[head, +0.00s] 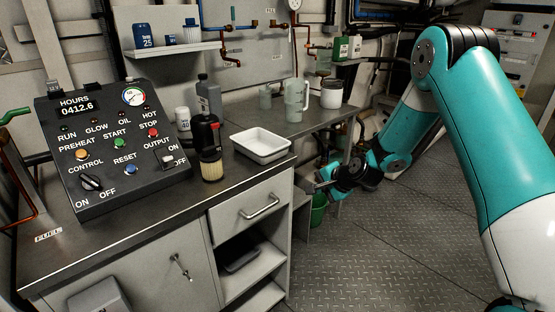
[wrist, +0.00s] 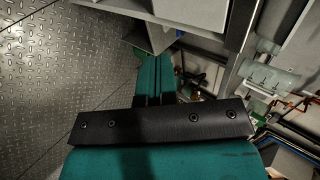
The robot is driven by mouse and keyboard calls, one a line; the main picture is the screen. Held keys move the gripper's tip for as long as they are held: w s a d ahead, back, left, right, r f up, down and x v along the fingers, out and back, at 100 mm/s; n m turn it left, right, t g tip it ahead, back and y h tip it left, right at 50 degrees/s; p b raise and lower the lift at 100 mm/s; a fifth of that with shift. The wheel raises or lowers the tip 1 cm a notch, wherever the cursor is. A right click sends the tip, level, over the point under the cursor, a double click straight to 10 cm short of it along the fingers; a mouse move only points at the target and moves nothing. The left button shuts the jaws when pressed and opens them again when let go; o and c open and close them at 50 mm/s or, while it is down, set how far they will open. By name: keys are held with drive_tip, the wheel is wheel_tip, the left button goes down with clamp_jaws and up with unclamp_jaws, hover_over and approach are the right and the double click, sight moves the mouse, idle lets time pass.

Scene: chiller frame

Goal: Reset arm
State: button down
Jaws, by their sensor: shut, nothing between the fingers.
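My teal arm reaches in from the right in the head view and bends down towards the bench. My gripper (head: 322,180) is at its end, off the right side of the cabinet and below the bench top. In the wrist view the teal fingers of my gripper (wrist: 156,62) lie side by side beyond a black bar, shut with nothing held. The fingertips are small and dark in the head view.
A control panel (head: 107,150), a black-and-red bottle (head: 207,140) and a white tray (head: 262,146) stand on the bench. A jug (head: 296,100) stands farther back. A green bucket (head: 319,210) is below my gripper. The plated floor (head: 400,255) is open.

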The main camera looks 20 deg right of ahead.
drive_tip(key=s+a+r+n+g+y+p, duration=0.1)
drive_tip(key=s+a+r+n+g+p, duration=0.1)
drive_tip(key=s+a+r+n, duration=0.45)
drive_tip(key=s+a+r+n+g+y+p, duration=0.1)
drive_tip(key=s+a+r+n+g, duration=0.15)
drive_tip(key=s+a+r, duration=0.65)
drive_tip(key=s+r+n+g+p, duration=0.1)
drive_tip(key=s+r+n, duration=0.2)
drive_tip(key=s, duration=0.4)
drive_tip(key=s+a+r+n+g+h, duration=0.1)
drive_tip(key=s+r+n, duration=0.3)
drive_tip(key=s, duration=0.3)
drive_tip(key=s+r+n+g+p, duration=0.1)
drive_tip(key=s+r+n+g, duration=0.1)
drive_tip(key=s+r+n, duration=0.2)
drive_tip(key=s, duration=0.3)
drive_tip(key=shift+a+h+p, duration=0.2)
drive_tip(key=shift+h+p, duration=0.1)
drive_tip(key=shift+h, duration=0.1)
drive_tip(key=shift+r, duration=0.1)
